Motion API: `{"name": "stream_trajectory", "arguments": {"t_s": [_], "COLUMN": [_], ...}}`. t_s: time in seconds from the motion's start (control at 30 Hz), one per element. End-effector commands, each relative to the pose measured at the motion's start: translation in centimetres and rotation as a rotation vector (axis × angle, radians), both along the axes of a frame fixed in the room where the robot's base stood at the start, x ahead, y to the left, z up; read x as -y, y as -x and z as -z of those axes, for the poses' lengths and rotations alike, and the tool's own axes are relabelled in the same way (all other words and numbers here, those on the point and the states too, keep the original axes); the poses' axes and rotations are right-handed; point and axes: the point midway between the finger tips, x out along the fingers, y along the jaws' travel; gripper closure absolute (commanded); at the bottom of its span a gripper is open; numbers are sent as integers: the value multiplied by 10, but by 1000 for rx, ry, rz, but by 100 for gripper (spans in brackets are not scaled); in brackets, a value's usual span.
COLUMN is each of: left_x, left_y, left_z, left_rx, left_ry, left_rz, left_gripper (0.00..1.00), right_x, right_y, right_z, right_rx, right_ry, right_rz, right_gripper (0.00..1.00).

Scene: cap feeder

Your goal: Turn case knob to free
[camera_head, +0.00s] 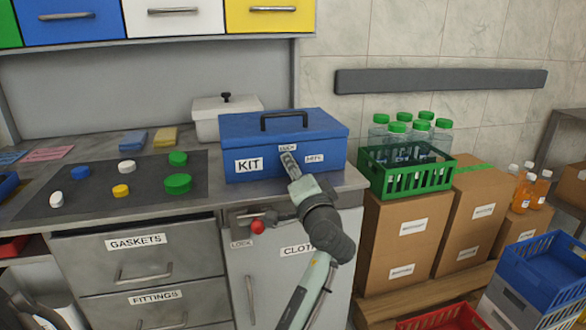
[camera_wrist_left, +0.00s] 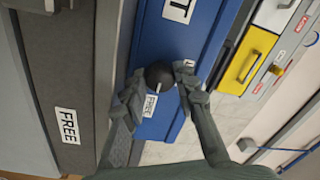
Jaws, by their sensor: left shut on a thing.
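The blue case marked KIT (camera_head: 225,143) stands shut on the counter, with a black handle on its lid. Its black round knob (camera_wrist_left: 160,74) is on the front face, between the fingers of my left gripper (camera_head: 288,158). The left gripper (camera_wrist_left: 159,80) is shut on the knob. Another small label (camera_head: 287,147) shows just above the fingertips in the head view. The fingers hide the knob in the head view, and I cannot tell which way it points. My right gripper is not in view.
A red knob (camera_head: 258,226) with a LOCK label sits on the counter front below the case. A dark mat (camera_head: 105,193) with several coloured caps lies to the left. A green crate (camera_head: 405,183) of bottles is at right.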

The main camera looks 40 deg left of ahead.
Motion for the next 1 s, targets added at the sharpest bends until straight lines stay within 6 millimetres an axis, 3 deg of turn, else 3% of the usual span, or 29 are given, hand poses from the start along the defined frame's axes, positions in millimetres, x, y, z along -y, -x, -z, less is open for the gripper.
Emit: {"name": "stream_trajectory", "arguments": {"t_s": [0.5, 0.53, 0.67, 1.0], "left_x": [-1, -1, -1, 0], "left_y": [0, 0, 0, 0], "left_z": [-3, -3, -3, 1], "left_rx": [-9, -9, -10, -15], "left_ry": [-17, -17, -15, -11], "left_rz": [0, 0, 0, 1], "left_gripper": [100, 69, 53, 51], "right_x": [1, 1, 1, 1], "right_y": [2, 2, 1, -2], "right_z": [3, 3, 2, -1], "right_rx": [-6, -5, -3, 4], "right_ry": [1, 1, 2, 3], "right_rz": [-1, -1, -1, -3], "right_gripper": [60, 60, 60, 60]}}
